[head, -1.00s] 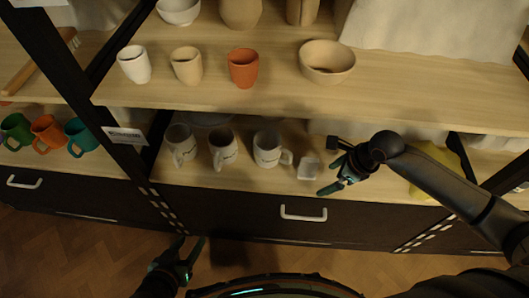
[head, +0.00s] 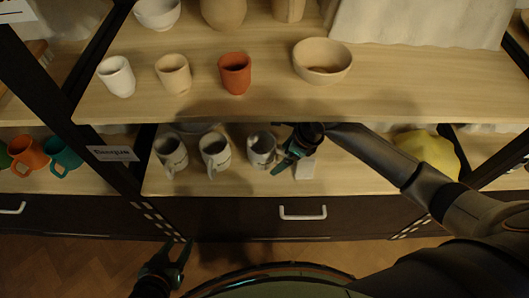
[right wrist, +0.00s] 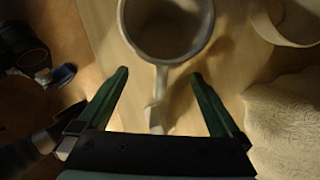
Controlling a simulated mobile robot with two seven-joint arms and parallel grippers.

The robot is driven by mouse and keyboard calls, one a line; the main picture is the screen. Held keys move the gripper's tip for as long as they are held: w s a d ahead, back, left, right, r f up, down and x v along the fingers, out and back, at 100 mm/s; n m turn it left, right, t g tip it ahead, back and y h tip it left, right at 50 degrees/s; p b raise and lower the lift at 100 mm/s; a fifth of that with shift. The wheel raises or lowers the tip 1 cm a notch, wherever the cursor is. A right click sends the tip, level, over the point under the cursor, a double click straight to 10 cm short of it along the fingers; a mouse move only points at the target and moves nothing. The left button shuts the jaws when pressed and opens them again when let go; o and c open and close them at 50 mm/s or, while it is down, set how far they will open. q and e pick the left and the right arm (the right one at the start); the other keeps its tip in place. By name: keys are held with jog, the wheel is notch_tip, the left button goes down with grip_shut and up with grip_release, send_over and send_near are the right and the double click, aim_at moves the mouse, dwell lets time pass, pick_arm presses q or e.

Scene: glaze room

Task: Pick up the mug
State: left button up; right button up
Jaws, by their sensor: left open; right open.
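A pale mug (head: 259,149) stands at the right end of a row of three on the lower shelf. My right gripper (head: 278,149) is at its right side, open, its fingers pointing toward it. In the right wrist view the mug (right wrist: 165,35) is seen from above, with its handle between the open fingertips (right wrist: 159,74). The fingers appear apart from the handle. Part of the mug's right side is hidden in the head view. My left gripper (head: 176,250) is open and empty, low in front of the shelves.
Two similar mugs (head: 215,152) stand to the left. The upper shelf (head: 330,105) overhangs, holding cups and a bowl (head: 322,62). A yellow item (head: 428,152) is further right.

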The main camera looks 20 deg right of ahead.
aim_at(262, 150)
jog(key=shift+w+a, duration=0.3)
jog(key=shift+a, duration=0.1)
jog(key=shift+w+a, duration=0.9)
jog(key=shift+a, duration=0.3)
jog(key=shift+b+x, duration=0.5)
jog(key=shift+x, duration=0.7)
jog(key=shift+w+a+f, duration=0.1)
jog(key=shift+f, duration=0.25)
jog(key=shift+r, duration=0.15)
jog(key=c, duration=1.5)
